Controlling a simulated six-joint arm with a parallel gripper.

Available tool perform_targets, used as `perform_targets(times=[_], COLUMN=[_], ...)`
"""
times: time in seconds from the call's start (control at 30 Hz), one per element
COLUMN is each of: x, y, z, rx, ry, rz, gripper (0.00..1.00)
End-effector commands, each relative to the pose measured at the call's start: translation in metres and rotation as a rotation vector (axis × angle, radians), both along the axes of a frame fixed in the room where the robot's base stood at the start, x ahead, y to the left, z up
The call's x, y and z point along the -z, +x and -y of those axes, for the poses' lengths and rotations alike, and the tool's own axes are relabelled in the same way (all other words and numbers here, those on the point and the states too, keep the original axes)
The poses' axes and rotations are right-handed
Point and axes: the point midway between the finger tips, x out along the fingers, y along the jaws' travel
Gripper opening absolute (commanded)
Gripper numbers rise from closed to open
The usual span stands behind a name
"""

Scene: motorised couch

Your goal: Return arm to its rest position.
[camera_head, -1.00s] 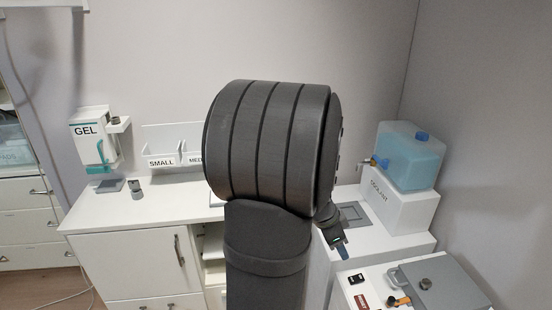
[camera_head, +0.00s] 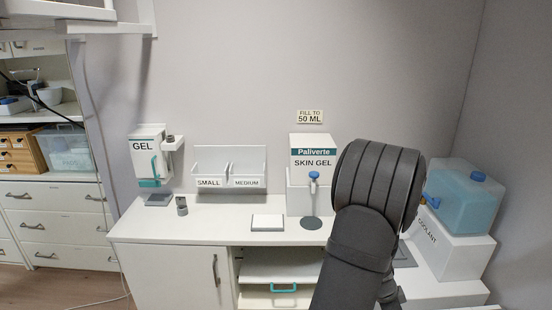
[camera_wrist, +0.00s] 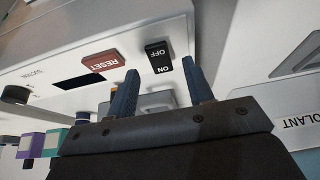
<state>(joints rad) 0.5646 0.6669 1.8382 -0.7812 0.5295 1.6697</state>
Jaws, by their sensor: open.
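My gripper (camera_wrist: 160,92) shows in the wrist view with its two dark blue fingers apart and nothing between them. Beyond the fingertips is a white panel with a red RESET button (camera_wrist: 100,61) and a black OFF/ON switch (camera_wrist: 158,57). I cannot tell how far the fingers are from the panel. In the head view my thick dark arm joint stands at the right of centre and hides the gripper.
A blue coolant tank (camera_head: 465,195) stands at right, close beside my arm.

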Motion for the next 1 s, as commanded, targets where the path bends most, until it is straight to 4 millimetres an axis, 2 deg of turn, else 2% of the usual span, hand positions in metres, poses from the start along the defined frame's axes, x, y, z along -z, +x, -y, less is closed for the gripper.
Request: perform_targets(times=[0.2, 0.43, 0.77, 1.0], x=[0.02, 0.025, 0.023, 0.001], y=[0.0, 0.0, 0.0, 0.001], z=[0.009, 0.012, 0.011, 0.001], rx=[0.0, -0.001, 0.0, 0.0], ry=[0.0, 0.0, 0.0, -0.003], rz=[0.0, 0.0, 0.001, 0.003], gripper=[0.47, 0.47, 0.47, 0.47])
